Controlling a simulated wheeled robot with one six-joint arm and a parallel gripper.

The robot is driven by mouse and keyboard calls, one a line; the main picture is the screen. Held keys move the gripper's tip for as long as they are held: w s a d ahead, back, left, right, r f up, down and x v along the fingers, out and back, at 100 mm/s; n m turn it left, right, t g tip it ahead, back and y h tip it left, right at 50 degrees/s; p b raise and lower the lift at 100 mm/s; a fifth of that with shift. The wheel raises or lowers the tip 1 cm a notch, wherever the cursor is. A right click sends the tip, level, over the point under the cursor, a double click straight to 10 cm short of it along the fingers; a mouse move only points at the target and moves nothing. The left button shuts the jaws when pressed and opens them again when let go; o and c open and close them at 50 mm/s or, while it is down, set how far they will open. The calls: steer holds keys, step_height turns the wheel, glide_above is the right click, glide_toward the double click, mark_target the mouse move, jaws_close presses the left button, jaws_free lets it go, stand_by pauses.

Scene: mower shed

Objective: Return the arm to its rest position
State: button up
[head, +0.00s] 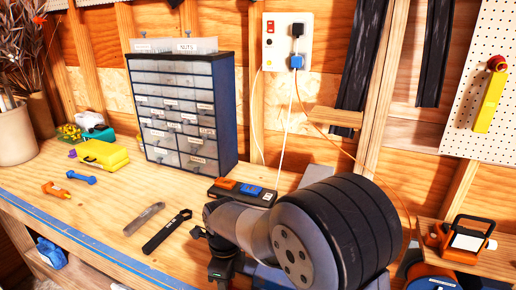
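My arm is folded large and close at the lower right of the head view, over the front of the wooden workbench (130,210). A dark end part that looks like my gripper (220,268) points down at the lower middle, beside the grey arm link. Its fingers are too small and partly cut off by the lower edge, so I cannot tell whether they are open or shut. I see nothing clearly held. What lies behind and under the arm is hidden.
A drawer cabinet (187,110) stands at the back of the bench. Two flat tools, one grey (144,218) and one black (167,231), lie left of my arm. A charger-like block (241,191) sits behind it. A small shelf (490,262) holds an orange device (463,240) at right.

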steer(key=shift+w+d+r, duration=0.1)
steer(key=shift+w, duration=0.05)
step_height(320, 180, up, 11)
steer(key=b, duration=0.1)
step_height(320, 180, down, 11)
steer(key=shift+f+p, duration=0.15)
steer(key=shift+p, duration=0.35)
steer(key=shift+s+a+n, duration=0.25)
steer(key=shift+s+n, duration=0.5)
steer(key=shift+n, duration=0.35)
steer(key=shift+r, duration=0.2)
